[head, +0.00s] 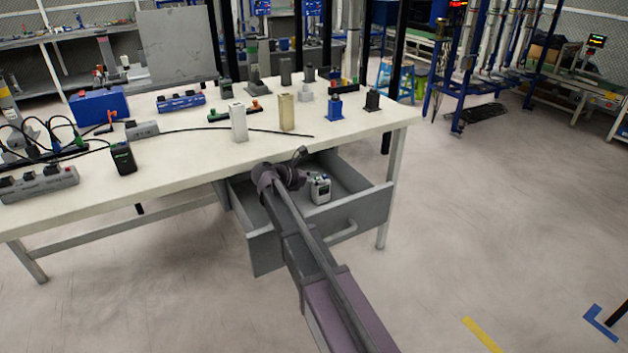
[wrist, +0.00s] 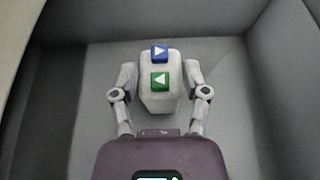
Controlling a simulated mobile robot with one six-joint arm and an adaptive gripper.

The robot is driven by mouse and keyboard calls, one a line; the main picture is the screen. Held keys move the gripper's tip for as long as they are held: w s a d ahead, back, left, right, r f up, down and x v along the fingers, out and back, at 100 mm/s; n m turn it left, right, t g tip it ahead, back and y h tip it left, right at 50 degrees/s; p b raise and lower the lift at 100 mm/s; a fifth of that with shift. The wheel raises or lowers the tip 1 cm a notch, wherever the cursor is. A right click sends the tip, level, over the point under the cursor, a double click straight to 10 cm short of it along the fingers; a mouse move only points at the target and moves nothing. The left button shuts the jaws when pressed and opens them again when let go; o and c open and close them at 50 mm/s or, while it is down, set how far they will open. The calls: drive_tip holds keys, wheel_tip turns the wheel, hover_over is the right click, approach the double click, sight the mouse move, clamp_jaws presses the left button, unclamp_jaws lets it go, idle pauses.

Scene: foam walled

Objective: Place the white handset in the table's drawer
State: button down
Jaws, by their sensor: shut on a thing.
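The white handset (wrist: 160,98) sits between the two fingers of my gripper (wrist: 161,75) in the wrist view, with a blue and a green arrow mark on it. My gripper is shut on it. In the head view the white handset (head: 321,190) shows inside the open grey drawer (head: 318,231) under the table. My arm reaches over the drawer's front left; the fingers are hard to make out there. The grey drawer floor (wrist: 95,110) lies below the handset in the wrist view. I cannot tell whether the handset touches it.
The white tabletop (head: 190,150) is above and behind the drawer. It carries a pale block (head: 238,122), a beige block (head: 287,112), a black handset (head: 122,158), a power strip (head: 38,182) and several other items.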

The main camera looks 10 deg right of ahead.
drive_tip(key=shift+c, duration=0.5)
unclamp_jaws()
drive_tip(key=shift+r, duration=0.1)
drive_tip(key=shift+r, duration=0.1)
drive_tip(key=p+v, duration=0.5)
drive_tip(key=v, duration=0.7)
